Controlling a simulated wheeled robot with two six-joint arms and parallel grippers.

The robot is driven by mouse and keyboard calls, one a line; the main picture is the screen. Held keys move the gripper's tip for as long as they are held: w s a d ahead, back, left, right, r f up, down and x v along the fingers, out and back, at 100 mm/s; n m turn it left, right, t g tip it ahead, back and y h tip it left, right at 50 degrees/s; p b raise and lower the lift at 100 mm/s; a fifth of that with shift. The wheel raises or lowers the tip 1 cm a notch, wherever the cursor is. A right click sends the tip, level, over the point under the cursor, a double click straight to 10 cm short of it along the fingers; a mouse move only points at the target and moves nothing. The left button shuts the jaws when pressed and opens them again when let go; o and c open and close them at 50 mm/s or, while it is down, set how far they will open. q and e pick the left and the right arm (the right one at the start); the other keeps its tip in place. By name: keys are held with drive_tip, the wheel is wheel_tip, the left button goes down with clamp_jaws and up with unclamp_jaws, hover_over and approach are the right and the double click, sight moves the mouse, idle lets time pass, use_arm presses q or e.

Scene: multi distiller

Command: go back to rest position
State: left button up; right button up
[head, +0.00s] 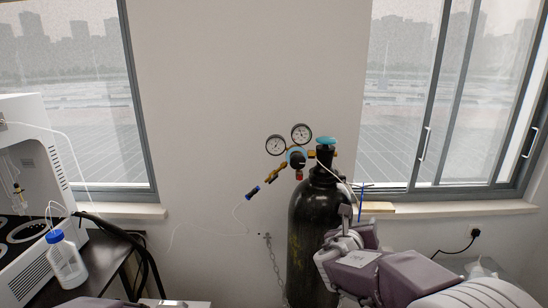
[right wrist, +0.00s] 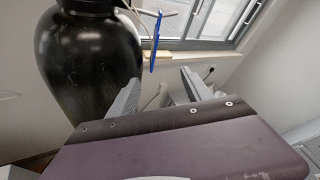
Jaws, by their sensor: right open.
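My right gripper (head: 346,222) is in front of the black gas cylinder (head: 306,225), at its right side in the head view. In the right wrist view the right gripper (right wrist: 158,80) has its two grey fingers spread apart with nothing between them. The cylinder (right wrist: 88,55) stands upright to the left there, and I cannot tell whether the gripper touches it. My left gripper is not in view; only a strip of my arm shows at the bottom edge of the head view.
The cylinder carries a regulator with two gauges (head: 301,133) and a turquoise valve knob (head: 326,141). A thin blue rod (head: 362,200) stands near the sill; it also shows in the right wrist view (right wrist: 156,40). A white machine (head: 25,150) and a blue-capped bottle (head: 66,262) are left.

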drive_tip(key=s+d+f+m+g+y, duration=0.1)
drive_tip(key=s+d+f+m+g, duration=0.3)
drive_tip(key=s+f+m, duration=0.45)
drive_tip(key=s+d+f+m+g+y, duration=0.1)
drive_tip(key=s+f+m+g, duration=0.4)
drive_tip(key=s+f+m, duration=0.4)
drive_tip(key=s+a+f+m+g+y, duration=0.1)
drive_tip(key=s+a+m, duration=0.3)
drive_tip(key=m, duration=0.5)
drive_tip(key=s+a+f+m+g+y, duration=0.1)
drive_tip(key=s+a+f+m+y, duration=0.3)
drive_tip(key=m, duration=0.5)
drive_tip(key=shift+s+a, duration=0.65)
drive_tip(key=shift+a, duration=0.35)
